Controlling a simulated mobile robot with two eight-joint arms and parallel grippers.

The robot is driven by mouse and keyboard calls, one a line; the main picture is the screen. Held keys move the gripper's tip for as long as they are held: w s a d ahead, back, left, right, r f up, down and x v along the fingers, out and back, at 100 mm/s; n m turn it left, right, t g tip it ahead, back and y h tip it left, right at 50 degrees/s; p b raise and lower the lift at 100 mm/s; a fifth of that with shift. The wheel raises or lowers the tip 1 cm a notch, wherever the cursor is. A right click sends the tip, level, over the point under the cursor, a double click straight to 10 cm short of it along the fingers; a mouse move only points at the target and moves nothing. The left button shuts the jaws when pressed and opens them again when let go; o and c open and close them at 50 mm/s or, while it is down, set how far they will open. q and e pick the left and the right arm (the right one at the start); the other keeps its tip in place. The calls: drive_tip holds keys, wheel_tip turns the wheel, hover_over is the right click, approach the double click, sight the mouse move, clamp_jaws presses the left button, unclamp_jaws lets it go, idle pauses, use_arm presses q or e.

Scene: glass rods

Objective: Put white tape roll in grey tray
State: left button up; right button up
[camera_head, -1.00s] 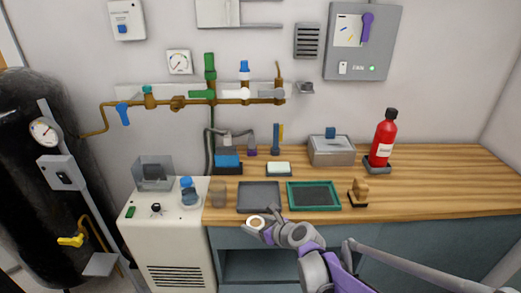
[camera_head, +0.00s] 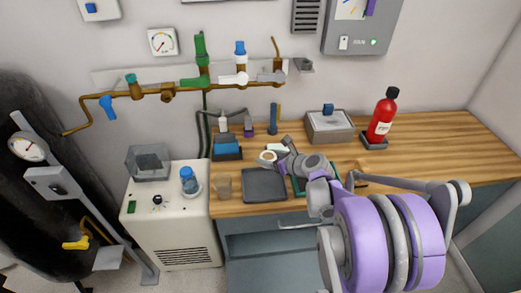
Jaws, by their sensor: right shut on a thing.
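The white tape roll (camera_head: 263,157) is held in the jaws of my right gripper (camera_head: 275,157), its brownish core facing up. In the picture it shows just above the far edge of the grey tray (camera_head: 264,186), apart from it, and seems raised over the bench. The grey tray lies flat and empty on the wooden bench. My right arm comes in from the lower right. My left gripper is out of the frame.
The green-rimmed tray (camera_head: 297,187) right of the grey tray is mostly hidden by my arm. Behind are a blue block holder (camera_head: 227,149), a metal box (camera_head: 330,126) and a red extinguisher (camera_head: 382,119).

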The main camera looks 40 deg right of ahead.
drive_tip(key=shift+s+f+b, duration=0.2)
drive_tip(key=shift+f+b, duration=0.15)
drive_tip(key=shift+f, duration=0.15)
wheel_tip(320, 180, down, 5)
drive_tip(key=b, duration=0.3)
drive_tip(key=shift+s+r, duration=0.1)
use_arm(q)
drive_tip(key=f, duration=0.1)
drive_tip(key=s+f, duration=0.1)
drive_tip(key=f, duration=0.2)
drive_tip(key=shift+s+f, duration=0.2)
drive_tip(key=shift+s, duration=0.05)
use_arm(e)
drive_tip(key=o, duration=1.4)
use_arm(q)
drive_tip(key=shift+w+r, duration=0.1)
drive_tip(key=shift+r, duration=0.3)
use_arm(e)
drive_tip(key=v, duration=1)
drive_tip(key=shift+s+d+r, duration=0.1)
drive_tip(key=shift+s+r, duration=0.15)
drive_tip(key=shift+s, duration=0.1)
